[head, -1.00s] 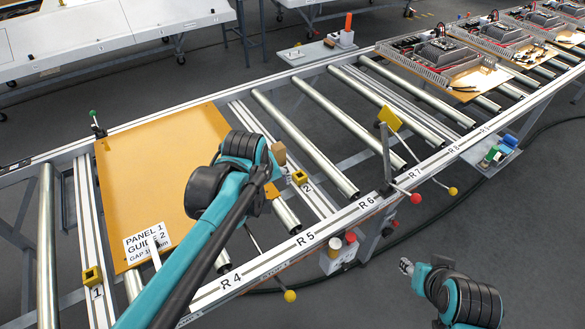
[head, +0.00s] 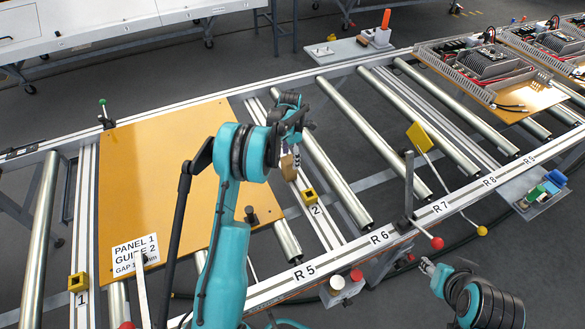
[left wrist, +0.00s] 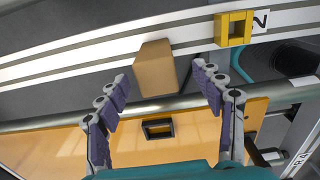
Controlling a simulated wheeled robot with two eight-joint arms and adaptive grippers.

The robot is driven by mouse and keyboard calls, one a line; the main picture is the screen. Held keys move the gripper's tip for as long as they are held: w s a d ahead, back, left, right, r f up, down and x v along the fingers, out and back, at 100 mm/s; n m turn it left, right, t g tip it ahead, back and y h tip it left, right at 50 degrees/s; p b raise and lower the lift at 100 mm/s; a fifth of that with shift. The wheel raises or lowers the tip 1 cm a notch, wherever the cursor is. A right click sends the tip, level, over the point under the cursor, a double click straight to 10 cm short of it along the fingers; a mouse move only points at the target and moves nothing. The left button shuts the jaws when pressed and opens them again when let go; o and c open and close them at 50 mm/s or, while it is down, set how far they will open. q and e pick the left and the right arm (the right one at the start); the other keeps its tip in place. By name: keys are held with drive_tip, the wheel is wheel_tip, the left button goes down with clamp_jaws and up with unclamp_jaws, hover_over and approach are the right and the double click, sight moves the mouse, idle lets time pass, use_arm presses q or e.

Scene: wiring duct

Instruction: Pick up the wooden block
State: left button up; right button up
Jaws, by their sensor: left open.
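The wooden block (head: 288,168) is small and tan. It sits by the aluminium cross rail, close to the yellow square guide marked 2 (head: 309,197). My left gripper (head: 295,147) is over the rail just beyond the block, and the wrist partly hides the fingers. In the left wrist view the block (left wrist: 155,68) lies ahead between the two open fingers, with a visible gap on each side. My right gripper (head: 428,266) is away at the lower right, too small to tell open from shut.
A brown panel (head: 150,180) with a "PANEL 1 GUIDE 2" label covers the left of the roller conveyor. Bare rollers (head: 337,150) lie to the right. A yellow paddle (head: 419,137) stands near R7.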

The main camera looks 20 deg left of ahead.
sight(289, 168)
use_arm(q)
wheel_tip(289, 168, down, 2)
drive_tip(key=shift+f+b, duration=0.1)
drive_tip(key=shift+b, duration=0.2)
drive_tip(key=f, duration=0.1)
drive_tip(key=f+b, duration=0.1)
drive_tip(key=f, duration=0.1)
drive_tip(key=f+b, duration=0.1)
drive_tip(key=f, duration=0.1)
drive_tip(key=shift+a+f, duration=0.2)
drive_tip(key=shift+a, duration=0.15)
drive_tip(key=shift+r, duration=0.15)
drive_tip(key=shift+c, duration=0.6)
drive_tip(key=c, duration=1.2)
